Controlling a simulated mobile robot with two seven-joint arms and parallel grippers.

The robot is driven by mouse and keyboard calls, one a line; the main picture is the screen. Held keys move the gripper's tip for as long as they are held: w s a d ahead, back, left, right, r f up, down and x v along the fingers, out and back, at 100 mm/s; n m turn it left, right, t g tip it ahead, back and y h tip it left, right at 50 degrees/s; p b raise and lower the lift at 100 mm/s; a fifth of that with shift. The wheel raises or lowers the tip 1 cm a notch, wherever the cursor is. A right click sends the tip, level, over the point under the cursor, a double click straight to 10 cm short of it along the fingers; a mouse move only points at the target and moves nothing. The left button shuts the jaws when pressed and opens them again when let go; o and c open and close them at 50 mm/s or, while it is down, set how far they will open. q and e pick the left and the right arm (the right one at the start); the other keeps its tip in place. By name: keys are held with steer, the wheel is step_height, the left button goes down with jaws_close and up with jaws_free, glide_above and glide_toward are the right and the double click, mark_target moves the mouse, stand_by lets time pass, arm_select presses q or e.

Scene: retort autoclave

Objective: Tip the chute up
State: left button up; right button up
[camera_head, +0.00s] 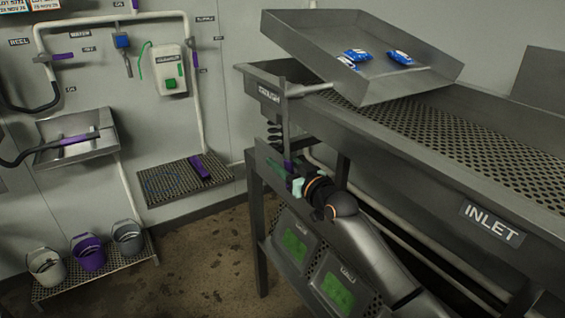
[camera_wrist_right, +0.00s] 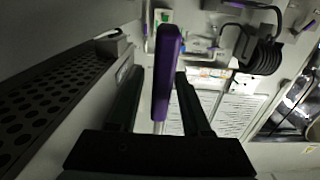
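The chute (camera_head: 310,45), a grey metal tray, sits above the left end of the perforated inlet table in the head view, tilted. Several blue-and-white packets (camera_head: 400,57) lie in it. A purple handle (camera_head: 288,165) hangs below the table's left end, under a dark spring. My right gripper (camera_head: 287,176) is at this handle. In the right wrist view the handle (camera_wrist_right: 165,70) stands between the two fingers of the gripper (camera_wrist_right: 160,95). The fingers look apart, with gaps beside the handle. My left gripper is out of view.
The long inlet table (camera_head: 480,155) runs along the right, with two green-screened panels (camera_head: 295,246) below it. A perforated wall shelf (camera_head: 165,185), a sink (camera_head: 80,140) and several buckets (camera_head: 90,255) are at the left. The floor (camera_head: 200,260) between is clear.

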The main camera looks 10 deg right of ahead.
jaws_close()
stand_by(1.2)
